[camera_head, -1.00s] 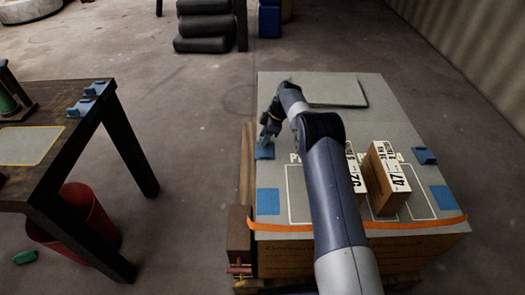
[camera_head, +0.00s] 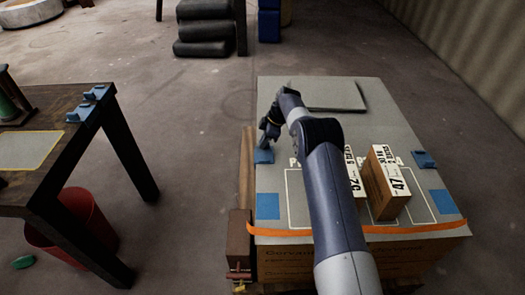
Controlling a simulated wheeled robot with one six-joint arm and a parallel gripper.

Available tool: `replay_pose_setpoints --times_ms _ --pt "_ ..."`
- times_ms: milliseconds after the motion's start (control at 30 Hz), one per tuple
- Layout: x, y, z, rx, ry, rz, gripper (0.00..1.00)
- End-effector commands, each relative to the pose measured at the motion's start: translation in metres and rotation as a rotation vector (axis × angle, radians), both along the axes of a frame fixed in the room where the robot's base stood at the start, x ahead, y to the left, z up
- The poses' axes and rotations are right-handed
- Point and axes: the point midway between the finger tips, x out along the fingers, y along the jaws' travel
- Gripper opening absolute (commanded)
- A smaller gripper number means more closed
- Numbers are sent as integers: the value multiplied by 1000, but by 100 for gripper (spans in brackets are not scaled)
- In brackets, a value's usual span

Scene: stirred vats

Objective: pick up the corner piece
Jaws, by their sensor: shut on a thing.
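A blue corner piece (camera_head: 263,156) is at the left edge of the large carton's grey top (camera_head: 400,120). My gripper (camera_head: 264,147) is directly above it, pointing down, with its jaws shut on the piece. The fingertips are small and dark here, and I cannot tell whether the piece is clear of the top. Another blue corner piece (camera_head: 424,159) sits at the right edge of the top. Two more blue pieces, a nearer one (camera_head: 80,112) and a farther one (camera_head: 97,92), lie on the dark table at the left.
Brown boxes marked 47 (camera_head: 388,186) and 52 (camera_head: 355,178) stand on the top, the latter partly behind my arm. A grey panel (camera_head: 335,95) lies at the back. An orange strap (camera_head: 400,229) crosses the front. The dark table (camera_head: 50,180) and red bin (camera_head: 85,215) stand left.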

Motion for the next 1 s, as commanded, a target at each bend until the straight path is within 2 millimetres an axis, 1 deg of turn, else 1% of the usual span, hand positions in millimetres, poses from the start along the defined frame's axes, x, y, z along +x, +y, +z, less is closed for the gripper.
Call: replay_pose_setpoints --times_ms 67,167,500,600,733,1000 --pt "0 0 2 0 -1 0 0" --pt "1 0 12 0 -3 0 0" --pt "1 0 78 1 -3 0 0" --pt "1 0 91 1 -2 -1 0" --pt "0 0 99 0 -1 0 0" --pt "0 0 100 0 0 0 0"
